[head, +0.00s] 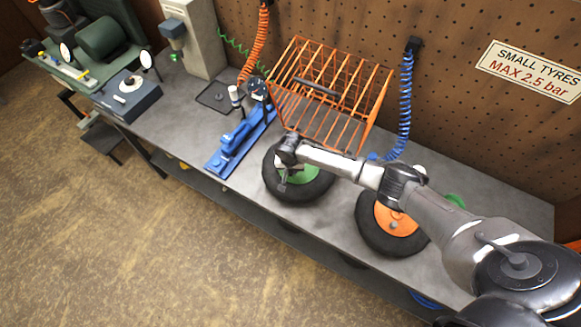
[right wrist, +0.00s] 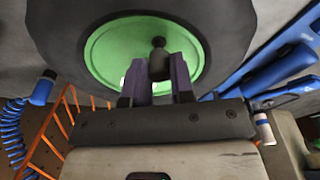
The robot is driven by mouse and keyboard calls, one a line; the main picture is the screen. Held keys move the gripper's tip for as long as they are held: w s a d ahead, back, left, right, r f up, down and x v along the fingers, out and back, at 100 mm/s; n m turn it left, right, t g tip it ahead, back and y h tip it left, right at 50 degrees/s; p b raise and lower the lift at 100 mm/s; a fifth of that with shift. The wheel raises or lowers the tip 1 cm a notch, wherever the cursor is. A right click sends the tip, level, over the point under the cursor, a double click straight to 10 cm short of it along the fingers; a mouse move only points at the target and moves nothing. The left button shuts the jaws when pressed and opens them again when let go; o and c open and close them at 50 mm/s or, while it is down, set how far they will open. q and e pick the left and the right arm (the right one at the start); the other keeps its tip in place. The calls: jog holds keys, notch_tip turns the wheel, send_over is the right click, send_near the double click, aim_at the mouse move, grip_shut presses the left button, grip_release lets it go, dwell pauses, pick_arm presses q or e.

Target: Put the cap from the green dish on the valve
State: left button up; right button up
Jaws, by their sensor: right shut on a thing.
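My right gripper (head: 283,184) is low over the green hub (head: 305,173) of the black tyre (head: 303,191) on the bench. In the right wrist view its fingers (right wrist: 160,68) are shut on a small dark piece, which I take for the cap (right wrist: 158,43). It stands out against the green hub (right wrist: 110,48). The valve cannot be told apart from the cap here, so whether they touch is unclear. The green dish (head: 455,200) shows only in part behind my right arm. My left gripper is out of view.
A second tyre with an orange hub (head: 393,219) lies to the right, partly under my arm. An orange wire cage (head: 330,85) stands behind the green-hub tyre. A blue tool (head: 238,142) lies left of it. The bench's front left is clear.

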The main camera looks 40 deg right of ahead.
jog(key=shift+f, duration=0.35)
jog(key=shift+f, duration=0.35)
jog(key=shift+f+b, duration=0.3)
dwell(0.3)
jog(key=o, duration=1)
jog(key=shift+c, duration=0.2)
jog(key=o, duration=0.3)
